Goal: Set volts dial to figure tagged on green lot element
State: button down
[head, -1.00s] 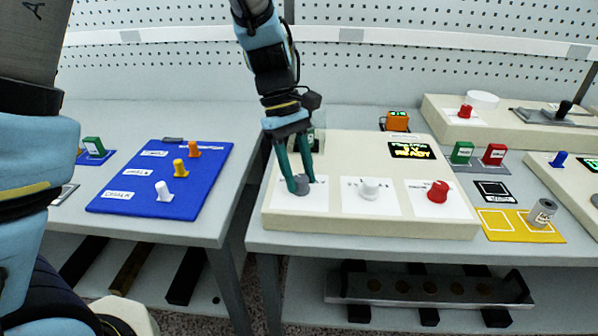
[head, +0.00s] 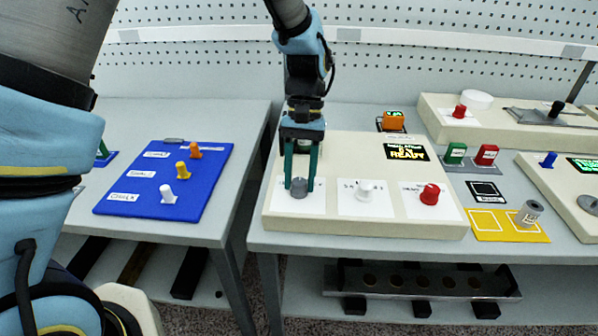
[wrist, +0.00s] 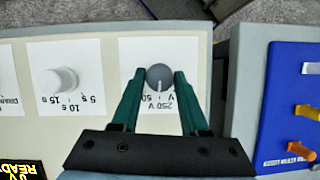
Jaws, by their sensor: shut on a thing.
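My gripper (head: 299,187) is shut on the grey volts dial (head: 299,195) at the left end of the cream panel (head: 350,228). The wrist view shows the grey dial (wrist: 160,76) between the green fingertips, on a white card. The card's print is upside down there and includes "250 V" and "50". A pale pointer line on the dial runs toward the print. A small green block with a white tag (head: 454,153) stands right of the panel, its figure too small to read. Another green block (head: 102,152) is partly hidden at far left.
The panel also has a white knob (head: 366,199), a red knob (head: 430,194) and a display (head: 406,152) reading "READY". A red block (head: 486,154) stands beside the green one. A blue board (head: 140,205) with several knobs lies on the left table, across a gap.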

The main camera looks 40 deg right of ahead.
jog(key=m+t, duration=0.1)
jog(key=m, duration=0.2)
jog(key=shift+d+m+y+p, duration=0.1)
jog(key=shift+m+y+p, duration=0.2)
jog(key=shift+m+y, duration=0.1)
jog(key=shift+s+m+t, duration=0.15)
jog(key=shift+m+t, duration=0.65)
jog(key=shift+m, duration=1.1)
jog(key=shift+c, duration=2.1)
grip_release()
jog(key=shift+y, duration=0.3)
jog(key=shift+r, duration=0.1)
jog(key=b+v, duration=0.2)
jog(key=v, duration=0.8)
jog(key=shift+r, duration=0.3)
